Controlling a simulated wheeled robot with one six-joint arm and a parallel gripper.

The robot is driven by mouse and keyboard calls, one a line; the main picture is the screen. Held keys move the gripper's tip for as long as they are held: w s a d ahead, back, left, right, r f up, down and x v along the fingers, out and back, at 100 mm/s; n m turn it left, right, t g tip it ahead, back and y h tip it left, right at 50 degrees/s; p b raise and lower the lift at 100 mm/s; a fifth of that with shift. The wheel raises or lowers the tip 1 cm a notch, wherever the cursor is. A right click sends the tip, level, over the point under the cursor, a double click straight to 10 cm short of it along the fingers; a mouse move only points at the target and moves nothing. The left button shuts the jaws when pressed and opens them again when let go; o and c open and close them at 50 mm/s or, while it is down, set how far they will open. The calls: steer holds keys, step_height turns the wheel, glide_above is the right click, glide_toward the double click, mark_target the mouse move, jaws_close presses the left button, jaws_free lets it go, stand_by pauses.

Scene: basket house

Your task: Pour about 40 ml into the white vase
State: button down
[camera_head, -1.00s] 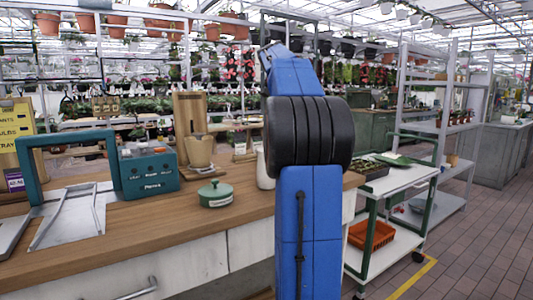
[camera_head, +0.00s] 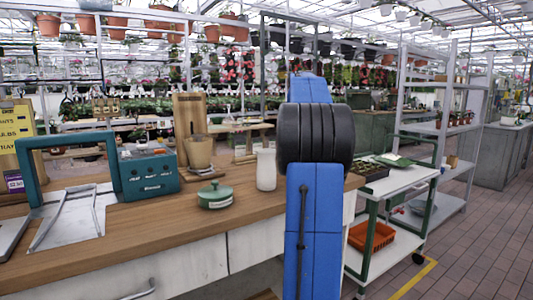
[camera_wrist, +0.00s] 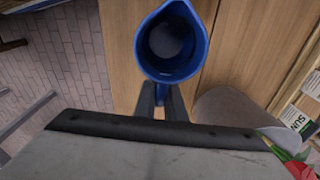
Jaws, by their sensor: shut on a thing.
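The white vase (camera_head: 266,170) stands upright on the wooden counter, just left of my blue arm in the head view. In the wrist view, my gripper (camera_wrist: 161,100) is shut on a blue jug (camera_wrist: 187,68), which is seen from above with its spout at the top. Its inside is dark with a greyish patch, and I cannot tell the liquid level. In the head view my arm hides the jug and gripper. A pale rounded thing (camera_wrist: 235,108) lies right of the fingers in the wrist view; I cannot tell whether it is the vase.
Beyond are a tan pot (camera_head: 199,152) and a teal box (camera_head: 150,173). A white cart (camera_head: 400,182) stands right. Red flowers (camera_wrist: 301,170) show at the wrist view's lower right corner.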

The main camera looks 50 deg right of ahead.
steer(key=shift+f+y, duration=0.4)
steer(key=shift+y, duration=0.1)
